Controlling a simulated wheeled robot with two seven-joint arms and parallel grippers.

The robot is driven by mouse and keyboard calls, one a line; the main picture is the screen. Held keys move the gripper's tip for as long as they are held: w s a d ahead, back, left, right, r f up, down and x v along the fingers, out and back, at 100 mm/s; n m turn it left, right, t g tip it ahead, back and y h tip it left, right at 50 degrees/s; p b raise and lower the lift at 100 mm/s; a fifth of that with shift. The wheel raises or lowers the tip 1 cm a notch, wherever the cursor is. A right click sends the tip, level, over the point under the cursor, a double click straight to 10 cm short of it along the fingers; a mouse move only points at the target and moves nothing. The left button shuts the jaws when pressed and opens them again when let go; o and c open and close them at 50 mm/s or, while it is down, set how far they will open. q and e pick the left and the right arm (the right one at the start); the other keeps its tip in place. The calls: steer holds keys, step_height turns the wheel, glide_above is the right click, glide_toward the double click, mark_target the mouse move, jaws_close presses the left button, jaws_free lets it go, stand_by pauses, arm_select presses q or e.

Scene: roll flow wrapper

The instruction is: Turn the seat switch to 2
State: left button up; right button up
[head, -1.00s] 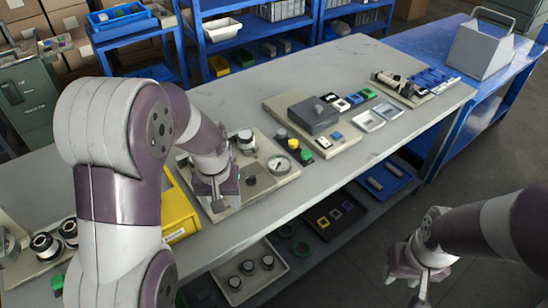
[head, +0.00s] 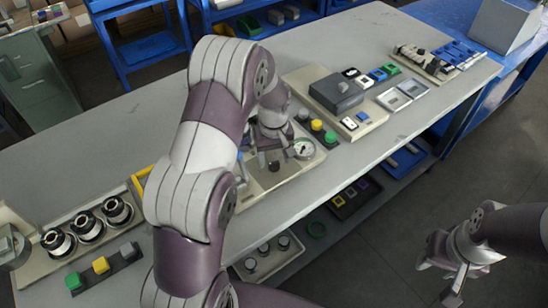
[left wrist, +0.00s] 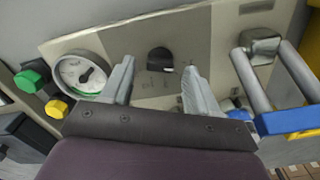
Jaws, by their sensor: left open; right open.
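A black rotary knob (left wrist: 161,60), likely the seat switch, stands on the beige panel (left wrist: 212,38) in the left wrist view. Small markings surround it, too small to read. In the head view the knob (head: 274,167) is on the panel in the middle of the bench. My left gripper (left wrist: 160,88) is open and empty, its fingers on either side of the knob in the picture and apart from it. In the head view its arm hides part of the panel. My right gripper (head: 442,280) is open and empty, off the bench's front side.
A round gauge (left wrist: 82,74) sits beside the knob, with green (left wrist: 28,78) and yellow (left wrist: 57,108) buttons beyond. A metal handle (left wrist: 250,80) stands at the other side. A grey box (head: 336,92) stands farther along the bench.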

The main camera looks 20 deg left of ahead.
arm_select(q)
steer(key=shift+s+d+f, duration=0.1)
steer(key=shift+f, duration=0.55)
steer(key=c, duration=1)
steer(key=shift+c, duration=0.2)
steer(key=shift+m, duration=0.3)
steer(key=shift+r+m+p, duration=0.2)
steer(key=shift+m+p, duration=0.5)
steer(key=shift+m, duration=0.2)
steer(key=shift+m+p, duration=0.75)
steer(key=shift+m, duration=1.45)
steer(key=shift+f, duration=0.1)
